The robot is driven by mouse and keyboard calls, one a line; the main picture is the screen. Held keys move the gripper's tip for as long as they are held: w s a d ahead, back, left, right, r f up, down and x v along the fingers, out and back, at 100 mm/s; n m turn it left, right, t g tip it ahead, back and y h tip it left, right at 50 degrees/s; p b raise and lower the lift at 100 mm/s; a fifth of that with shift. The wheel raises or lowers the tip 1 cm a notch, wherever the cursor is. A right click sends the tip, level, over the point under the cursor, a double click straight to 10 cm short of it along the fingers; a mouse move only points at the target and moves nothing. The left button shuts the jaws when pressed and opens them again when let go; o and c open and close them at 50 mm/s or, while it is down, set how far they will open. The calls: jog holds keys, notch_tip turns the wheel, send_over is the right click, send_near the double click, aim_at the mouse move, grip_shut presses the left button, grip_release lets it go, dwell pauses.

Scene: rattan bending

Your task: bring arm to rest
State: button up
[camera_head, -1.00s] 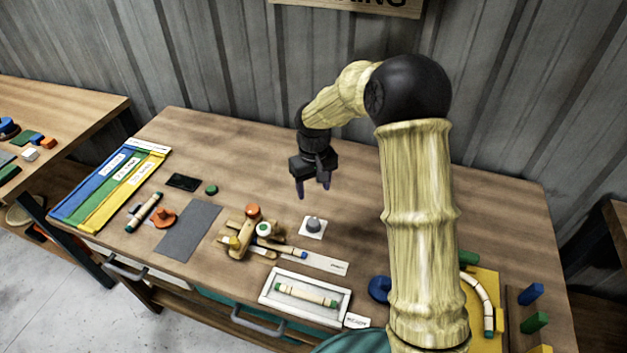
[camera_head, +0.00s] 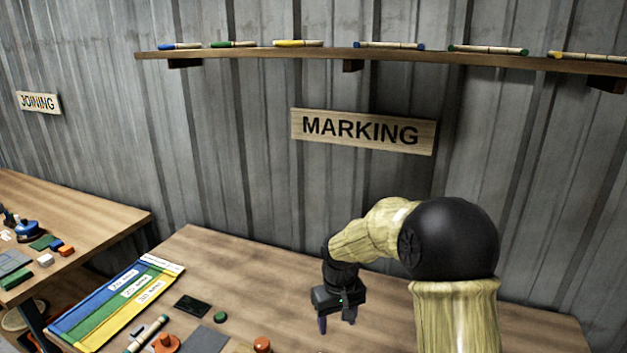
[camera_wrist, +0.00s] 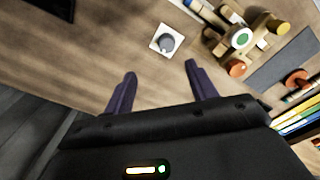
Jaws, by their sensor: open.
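My gripper (camera_head: 338,322) is above the wooden workbench (camera_head: 262,278), pointing down, with its two dark fingers spread and nothing between them. My bent arm reaches in from the right of the head view. In the wrist view my gripper (camera_wrist: 160,82) shows two separated purple fingertips over bare wood. A grey knob on a white square (camera_wrist: 167,42) lies beyond the fingertips, apart from them. The front part of the bench is outside the head view.
A wooden jig (camera_wrist: 247,38) with orange and green knobs stands near the white square. Colour-striped mats (camera_head: 115,302), a dark tile (camera_head: 192,304) and a green disc (camera_head: 220,317) lie on the left. A shelf (camera_head: 390,57) with several rattan sticks hangs above the MARKING sign (camera_head: 362,130).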

jog(key=s+d+m, duration=0.1)
jog(key=s+d, duration=0.2)
jog(key=s, duration=0.3)
jog(key=s+d+r+m+t, duration=0.1)
jog(key=s+d, duration=0.2)
jog(key=s, duration=0.3)
jog(key=s+d+r+m+t, duration=0.1)
jog(key=s+d+m, duration=0.1)
jog(key=s, duration=0.4)
jog(key=shift+s+d, duration=0.4)
jog(key=shift+d, duration=0.35)
jog(key=shift+s, duration=0.1)
